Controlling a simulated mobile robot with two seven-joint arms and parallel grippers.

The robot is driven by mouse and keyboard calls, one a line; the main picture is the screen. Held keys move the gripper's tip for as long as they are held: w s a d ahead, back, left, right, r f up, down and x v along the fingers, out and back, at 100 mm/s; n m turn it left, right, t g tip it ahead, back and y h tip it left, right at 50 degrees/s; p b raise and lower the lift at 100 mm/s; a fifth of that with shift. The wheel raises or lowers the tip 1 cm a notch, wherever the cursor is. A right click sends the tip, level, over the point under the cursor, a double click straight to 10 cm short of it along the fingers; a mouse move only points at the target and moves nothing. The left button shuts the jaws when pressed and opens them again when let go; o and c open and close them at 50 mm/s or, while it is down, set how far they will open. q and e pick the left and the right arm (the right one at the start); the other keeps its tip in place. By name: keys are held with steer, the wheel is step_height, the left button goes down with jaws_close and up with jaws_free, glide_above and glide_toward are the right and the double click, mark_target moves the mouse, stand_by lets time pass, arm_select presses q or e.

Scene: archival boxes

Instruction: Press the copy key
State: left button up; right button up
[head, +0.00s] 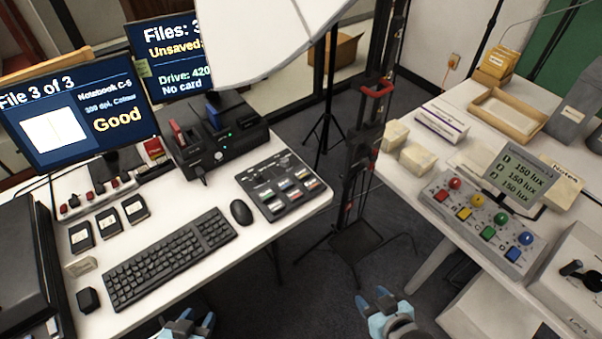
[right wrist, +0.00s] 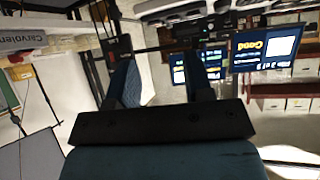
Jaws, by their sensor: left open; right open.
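A dark key panel (head: 281,185) with several coloured and pale keys lies on the left desk, right of the mouse. I cannot read any key labels, so I cannot tell which key is copy. My left gripper (head: 188,322) is open and empty at the bottom edge of the head view, below the keyboard. My right gripper (head: 378,302) is open and empty over the floor gap between the desks, below and right of the key panel. Its open fingers also show in the right wrist view (right wrist: 162,85).
A monitor (head: 80,115) reads "File 3 of 3" and "Good". A black dock (head: 215,135) stands behind the mouse (head: 241,212). A dark stand (head: 350,240) rises between the desks. The right table holds a button box (head: 480,222). A white lamp shade (head: 260,40) hangs above.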

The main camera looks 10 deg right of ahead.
jaws_close()
stand_by(1.3)
